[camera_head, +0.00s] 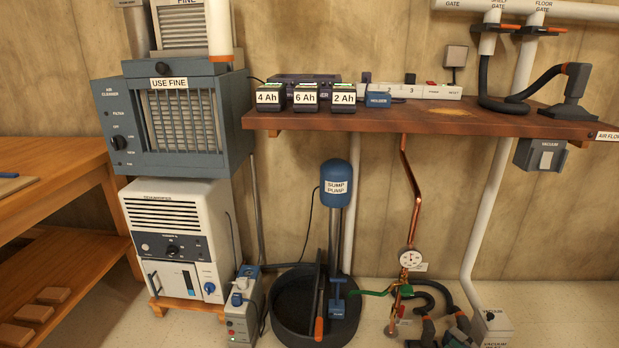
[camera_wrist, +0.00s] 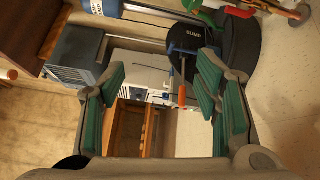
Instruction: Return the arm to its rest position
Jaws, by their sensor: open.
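My gripper (camera_wrist: 158,95) shows in the wrist view with its green-padded fingers spread wide apart. Nothing is between the fingers, and they touch nothing that I can see. Beyond them, the wrist view shows the room turned on its side, with the white dehumidifier (camera_wrist: 140,70), the blue-grey air cleaner (camera_wrist: 76,55) and the wooden bench (camera_wrist: 130,128). My arm and gripper do not show in the head view, so how the arm is posed cannot be told from there.
A wall shelf (camera_head: 400,121) carries three labelled batteries (camera_head: 305,97) and a hose nozzle (camera_head: 570,95). Below it stand the sump pump (camera_head: 336,185) in a black basin (camera_head: 290,310), and a copper pipe with a gauge (camera_head: 409,258). The wooden bench (camera_head: 45,160) is at left.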

